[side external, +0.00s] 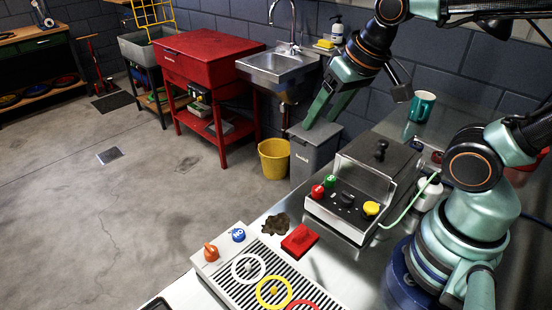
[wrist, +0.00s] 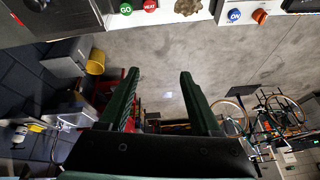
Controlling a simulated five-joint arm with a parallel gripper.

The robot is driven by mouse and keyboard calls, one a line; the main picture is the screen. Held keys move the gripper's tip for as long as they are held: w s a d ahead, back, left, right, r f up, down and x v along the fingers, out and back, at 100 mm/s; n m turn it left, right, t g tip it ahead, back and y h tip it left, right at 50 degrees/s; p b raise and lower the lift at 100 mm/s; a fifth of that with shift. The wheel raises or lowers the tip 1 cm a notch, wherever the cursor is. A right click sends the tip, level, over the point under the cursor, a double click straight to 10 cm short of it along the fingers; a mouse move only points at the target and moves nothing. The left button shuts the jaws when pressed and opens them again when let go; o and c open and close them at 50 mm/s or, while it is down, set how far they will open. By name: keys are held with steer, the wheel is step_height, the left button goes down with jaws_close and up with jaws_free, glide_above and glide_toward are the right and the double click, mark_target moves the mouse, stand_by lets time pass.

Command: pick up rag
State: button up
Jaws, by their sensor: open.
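The rag looks to be the small crumpled brown thing (side external: 275,224) on the metal bench, between the striped panel and the red block. It also shows at the top edge of the wrist view (wrist: 187,7), partly cut off. My gripper (side external: 322,118) is raised well above the bench, up and to the right of the rag in the side view. Its two green fingers are spread apart with nothing between them, as the wrist view also shows (wrist: 160,74).
A red block (side external: 300,240) lies close beside the rag. A metal machine (side external: 362,195) with coloured knobs stands to its right. A striped panel (side external: 262,280) with rings and knobs lies in front. A teal mug (side external: 422,106) stands farther back. The floor (side external: 110,200) beyond is open.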

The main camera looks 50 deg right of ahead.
steer(key=a+f+m+g, duration=0.2)
steer(key=a+f+m, duration=0.25)
steer(key=m, duration=0.25)
steer(key=m+g, duration=0.3)
steer(key=m, duration=0.6)
glide_above(301, 232)
steer(key=f, duration=1.2)
steer(key=shift+s+f, duration=0.1)
steer(key=shift+s, duration=0.2)
steer(key=shift+w+a+f, duration=0.1)
steer(key=shift+w+f, duration=0.05)
steer(key=shift+f, duration=1.2)
steer(key=shift+w+f, duration=0.15)
steer(key=shift+f, duration=1.15)
jaws_close()
